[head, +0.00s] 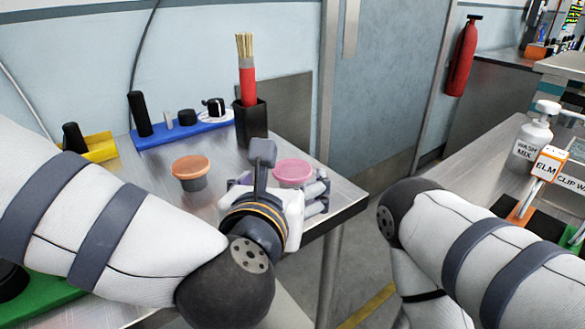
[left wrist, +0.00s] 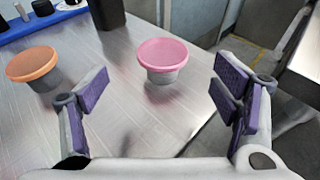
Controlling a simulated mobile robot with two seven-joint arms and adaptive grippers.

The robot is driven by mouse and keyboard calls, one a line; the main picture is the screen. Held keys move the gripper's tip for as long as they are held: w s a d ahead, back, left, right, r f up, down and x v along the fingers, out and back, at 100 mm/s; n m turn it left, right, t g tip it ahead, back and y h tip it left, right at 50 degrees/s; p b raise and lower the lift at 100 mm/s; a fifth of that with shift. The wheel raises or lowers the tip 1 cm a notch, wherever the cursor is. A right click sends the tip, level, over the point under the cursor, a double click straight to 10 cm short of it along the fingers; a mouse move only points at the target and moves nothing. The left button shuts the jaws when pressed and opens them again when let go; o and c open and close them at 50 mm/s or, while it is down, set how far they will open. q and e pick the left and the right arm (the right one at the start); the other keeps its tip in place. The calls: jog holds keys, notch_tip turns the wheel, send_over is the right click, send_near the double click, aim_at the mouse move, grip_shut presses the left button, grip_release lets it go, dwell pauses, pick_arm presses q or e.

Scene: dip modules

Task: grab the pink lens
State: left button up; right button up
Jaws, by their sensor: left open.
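The pink lens (head: 293,172) is a round pink-topped disc on a grey base, standing upright on the metal table near its right edge. In the left wrist view the pink lens (left wrist: 163,58) stands ahead of the fingers, between their lines, with clear space around it. My left gripper (head: 284,192) is open and empty; in the head view it partly hides the lens's base. Its purple-padded fingers show wide apart in the left wrist view (left wrist: 163,95). My right arm shows in the head view, but its gripper is out of frame.
An orange lens (head: 191,167) stands left of the pink one. A black cup with a red brush (head: 250,122) stands behind. A blue rack (head: 183,134) and a yellow holder (head: 100,148) lie at the back left. The table (head: 343,192) ends just right of the pink lens.

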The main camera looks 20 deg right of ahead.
aim_at(291, 172)
pick_arm(q)
jog(key=x, duration=0.6)
jog(key=shift+w+d+f, duration=0.15)
jog(key=shift+d+f, duration=0.15)
jog(key=shift+f, duration=0.05)
jog(key=shift+c, duration=0.5)
jog(key=c, duration=0.9)
